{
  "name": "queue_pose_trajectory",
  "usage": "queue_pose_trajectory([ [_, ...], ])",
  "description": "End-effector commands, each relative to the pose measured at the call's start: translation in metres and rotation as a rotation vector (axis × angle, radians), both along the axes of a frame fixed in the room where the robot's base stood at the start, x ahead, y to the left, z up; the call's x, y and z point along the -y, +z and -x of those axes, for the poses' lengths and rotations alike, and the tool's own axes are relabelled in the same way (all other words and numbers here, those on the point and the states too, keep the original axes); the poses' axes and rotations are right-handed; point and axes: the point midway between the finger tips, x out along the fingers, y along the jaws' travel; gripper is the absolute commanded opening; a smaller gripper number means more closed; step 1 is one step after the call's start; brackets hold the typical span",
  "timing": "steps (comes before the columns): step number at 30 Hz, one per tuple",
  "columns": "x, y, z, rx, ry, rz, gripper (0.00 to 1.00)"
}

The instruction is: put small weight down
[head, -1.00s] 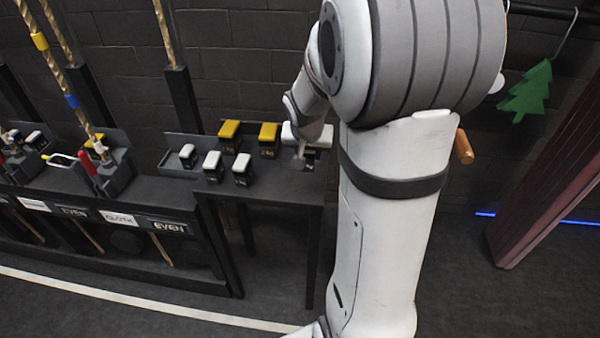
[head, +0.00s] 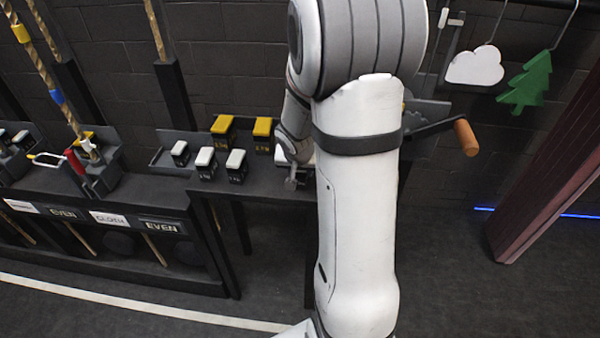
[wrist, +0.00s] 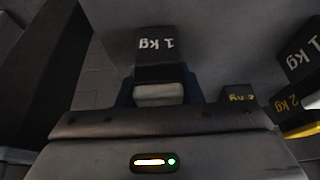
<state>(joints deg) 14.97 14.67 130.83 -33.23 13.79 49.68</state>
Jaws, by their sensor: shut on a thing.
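My gripper (wrist: 160,88) is shut on a black weight (wrist: 155,44) marked "1 kg", with a white top close to the palm in the wrist view. Its dark fingers are on either side of the white top. I cannot tell whether the weight's base touches the surface. In the head view my gripper (head: 292,180) is low over the right part of the black table (head: 265,195), and my arm hides most of it and the held weight.
White-topped weights (head: 204,160) and yellow-topped weights (head: 222,128) stand on the table left of my gripper. One small weight (head: 180,151) sits in the grey tray at far left. A wooden-handled crank (head: 466,138) sticks out right of my arm.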

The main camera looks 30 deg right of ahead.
Motion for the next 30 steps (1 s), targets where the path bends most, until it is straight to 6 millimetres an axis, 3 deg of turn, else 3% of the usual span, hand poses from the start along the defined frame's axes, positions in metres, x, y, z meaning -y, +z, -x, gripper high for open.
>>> queue_pose_trajectory([
  [12, 0.0011, -0.0025, -0.0011, 0.005, -0.001, 0.001, 0.00],
  [13, 0.0009, -0.0037, -0.0001, 0.001, -0.002, 0.000, 0.34],
  [21, 0.0012, -0.0027, 0.0000, 0.001, -0.002, 0.001, 0.54],
  [30, 0.0015, 0.0008, 0.0001, 0.001, -0.002, 0.001, 0.54],
])
